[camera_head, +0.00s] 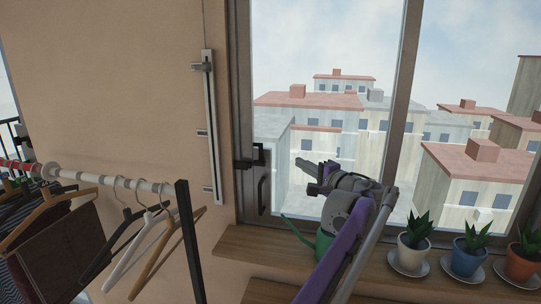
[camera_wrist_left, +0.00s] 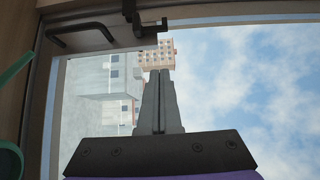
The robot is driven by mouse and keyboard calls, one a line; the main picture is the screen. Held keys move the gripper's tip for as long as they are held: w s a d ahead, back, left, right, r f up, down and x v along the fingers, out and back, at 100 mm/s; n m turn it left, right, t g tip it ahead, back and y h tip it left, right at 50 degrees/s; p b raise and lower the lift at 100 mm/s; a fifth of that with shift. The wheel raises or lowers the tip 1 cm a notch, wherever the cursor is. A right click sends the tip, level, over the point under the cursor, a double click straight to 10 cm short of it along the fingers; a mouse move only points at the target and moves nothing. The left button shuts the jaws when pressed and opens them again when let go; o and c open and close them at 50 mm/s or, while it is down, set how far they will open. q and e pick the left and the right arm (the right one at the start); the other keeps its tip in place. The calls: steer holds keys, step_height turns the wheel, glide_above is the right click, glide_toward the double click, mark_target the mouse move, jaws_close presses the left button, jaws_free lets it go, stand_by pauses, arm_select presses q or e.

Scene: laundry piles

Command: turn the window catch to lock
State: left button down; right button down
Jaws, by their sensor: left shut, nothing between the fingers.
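The dark window catch (camera_head: 250,161) sits on the left side of the window frame, above a dark curved handle (camera_head: 263,191). In the left wrist view the catch (camera_wrist_left: 148,28) is at the top, just beyond my fingertips, with the handle (camera_wrist_left: 82,37) to its left. My left gripper (camera_head: 300,164) is shut and empty, in front of the glass to the right of the catch, with a visible gap. Its closed fingers (camera_wrist_left: 158,74) point toward the catch in the wrist view. My right gripper is not in view.
A wooden sill (camera_head: 235,246) runs below the window. A green watering can (camera_head: 324,241) stands there, partly behind my arm. Potted succulents (camera_head: 415,240) line the right side. A clothes rack with hangers (camera_head: 130,185) stands at left. A vertical metal rail (camera_head: 211,120) is on the wall.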

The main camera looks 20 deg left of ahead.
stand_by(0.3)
arm_select(q)
steer(key=p, duration=0.2)
glide_toward(263, 148)
steer(key=w, duration=0.4)
steer(key=shift+w+a, duration=0.1)
steer(key=shift+a, duration=0.2)
steer(key=a, duration=0.1)
steer(key=a+b, duration=0.1)
steer(key=a, duration=0.1)
steer(key=shift+a+f, duration=0.25)
steer(key=shift+s+a+r, duration=0.15)
steer(key=shift+s+a, duration=0.2)
steer(key=shift+a, duration=0.05)
steer(key=shift+w, duration=0.15)
